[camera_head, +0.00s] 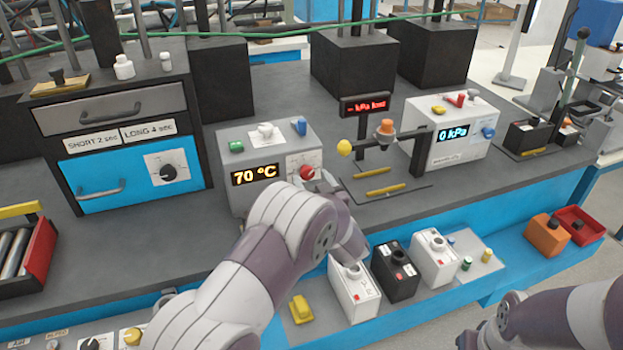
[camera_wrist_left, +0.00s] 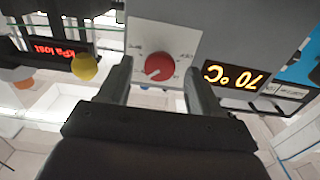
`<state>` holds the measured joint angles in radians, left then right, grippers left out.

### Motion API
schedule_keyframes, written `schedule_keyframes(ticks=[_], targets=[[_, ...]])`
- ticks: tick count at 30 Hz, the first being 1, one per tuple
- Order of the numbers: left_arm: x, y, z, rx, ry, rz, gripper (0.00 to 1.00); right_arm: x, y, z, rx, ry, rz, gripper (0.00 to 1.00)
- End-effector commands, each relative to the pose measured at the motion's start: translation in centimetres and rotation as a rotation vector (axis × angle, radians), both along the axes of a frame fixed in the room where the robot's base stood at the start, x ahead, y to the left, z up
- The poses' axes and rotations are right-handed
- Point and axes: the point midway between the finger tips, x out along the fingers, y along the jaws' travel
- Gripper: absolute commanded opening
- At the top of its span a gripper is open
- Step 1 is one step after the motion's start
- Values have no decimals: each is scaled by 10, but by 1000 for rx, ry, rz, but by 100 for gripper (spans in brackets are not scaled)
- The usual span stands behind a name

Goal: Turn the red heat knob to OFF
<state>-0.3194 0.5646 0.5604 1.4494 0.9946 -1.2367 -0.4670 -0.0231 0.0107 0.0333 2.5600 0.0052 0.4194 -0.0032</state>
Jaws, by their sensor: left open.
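The red heat knob (camera_head: 307,172) is on the front of a grey heater box (camera_head: 238,150), right of its "70 °C" display (camera_head: 255,174). In the left wrist view, which is upside down, the round red knob (camera_wrist_left: 160,66) sits on a white dial plate; its pale mark points lower left in that picture. The plate's small lettering is not readable. My left gripper (camera_head: 322,182) is at the box front, close to the knob. In the wrist view its open fingers (camera_wrist_left: 157,76) stand on either side of the knob, with visible gaps.
A yellow ball (camera_head: 344,147) on a stand is just right of the heater. A white "0 kPa" box (camera_head: 465,130) stands further right. White and black batteries (camera_head: 396,268) stand on the lower ledge beneath my left arm. A drawer unit (camera_head: 125,125) is at left.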

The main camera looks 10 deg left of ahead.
Motion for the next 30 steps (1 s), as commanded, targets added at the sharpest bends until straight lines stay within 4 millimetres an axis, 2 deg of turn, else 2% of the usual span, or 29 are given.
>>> schedule_keyframes(ticks=[4, 11, 16, 23, 30], targets=[[8, 6, 1, 1, 0, 0, 64, 0, 0, 0, 0, 0, 0, 43], [9, 6, 0, 1, 1, -1, 64, 0, 0, 0, 0, 0, 0, 43], [9, 6, 0, 0, 0, -1, 9, 0, 0, 0, 0, 0, 0, 43], [8, 6, -1, -7, -5, -1, 9, 0, 0, -1, 0, 0, 0, 43], [8, 6, -3, -81, -54, -1, 9, 0, 0, -13, 0, 0, 0, 43]])
